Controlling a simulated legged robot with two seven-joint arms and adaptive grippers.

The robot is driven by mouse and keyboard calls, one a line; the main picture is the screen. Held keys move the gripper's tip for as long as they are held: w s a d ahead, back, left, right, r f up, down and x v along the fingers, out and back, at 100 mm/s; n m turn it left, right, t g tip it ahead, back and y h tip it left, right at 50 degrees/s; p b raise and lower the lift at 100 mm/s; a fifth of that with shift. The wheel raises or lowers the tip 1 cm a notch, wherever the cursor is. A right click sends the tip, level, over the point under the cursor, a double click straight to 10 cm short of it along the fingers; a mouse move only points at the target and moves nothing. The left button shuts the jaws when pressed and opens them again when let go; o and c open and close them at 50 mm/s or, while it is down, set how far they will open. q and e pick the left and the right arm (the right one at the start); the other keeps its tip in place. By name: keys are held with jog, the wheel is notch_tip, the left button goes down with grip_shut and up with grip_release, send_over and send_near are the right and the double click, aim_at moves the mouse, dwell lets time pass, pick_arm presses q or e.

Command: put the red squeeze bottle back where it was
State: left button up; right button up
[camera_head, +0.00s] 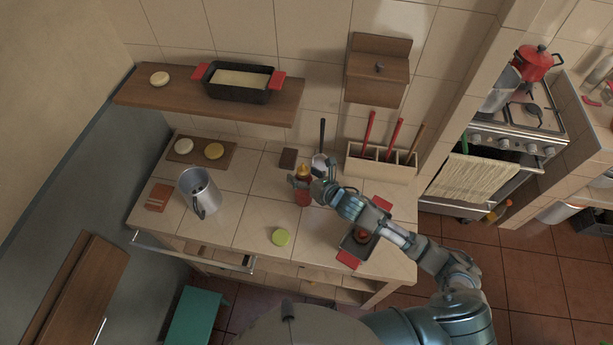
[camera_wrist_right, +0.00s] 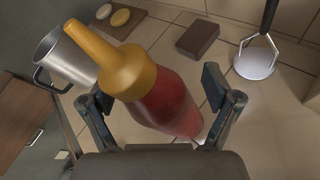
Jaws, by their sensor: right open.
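The red squeeze bottle (camera_head: 303,194) with its yellow nozzle top stands on the tiled counter, right of the metal mug. In the right wrist view the bottle (camera_wrist_right: 170,103) fills the middle, between the two fingers. My right gripper (camera_head: 312,182) is open around the bottle, its fingers (camera_wrist_right: 158,103) on either side with a visible gap at the right finger. Whether the left finger touches it I cannot tell. My left gripper is not in view.
A metal mug (camera_head: 199,192) stands to the left. A utensil rack (camera_head: 381,165) and a masher (camera_wrist_right: 256,60) are behind to the right. A black pan with red handles (camera_head: 358,243) sits beneath my right arm. Bare tiles lie between mug and bottle.

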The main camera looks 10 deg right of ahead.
jog(key=v, duration=1.2)
jog(key=shift+b, duration=0.4)
